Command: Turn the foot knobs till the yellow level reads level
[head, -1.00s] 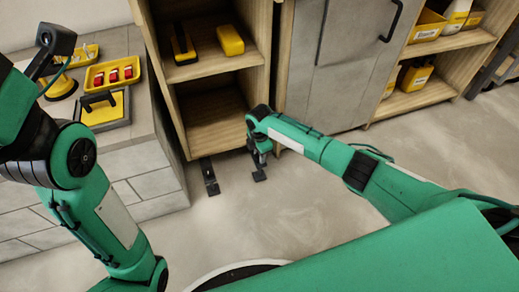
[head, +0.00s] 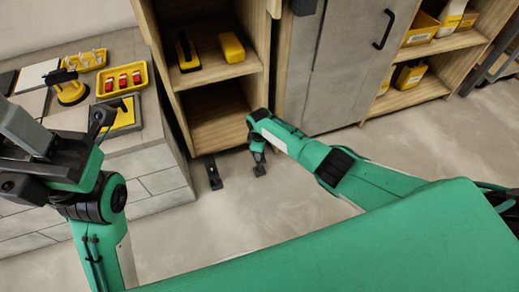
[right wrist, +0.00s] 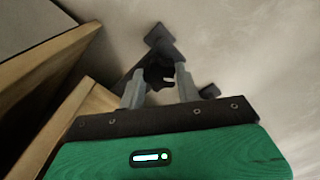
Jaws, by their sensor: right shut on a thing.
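A wooden open cabinet (head: 163,78) stands at the upper middle of the head view. Two black feet show on the floor at its base, a left foot (head: 213,172) and a right foot (head: 259,170). My right gripper (head: 257,148) reaches down to the right foot. In the right wrist view its two grey fingers (right wrist: 159,85) are shut on a dark knob (right wrist: 155,74) above the black foot plate (right wrist: 160,38). Two yellow things lie on the cabinet shelf, one yellow and black (head: 187,52) and one blocky (head: 231,47). I cannot tell which is the level, and no reading shows. My left arm is at the left; its fingers are not clear.
A tiled counter (head: 150,150) at the left carries a yellow tray with red pieces (head: 122,79) and a suction-cup tool (head: 70,90). A grey cabinet door (head: 345,65) stands right of the open cabinet. The floor (head: 225,225) in front is clear.

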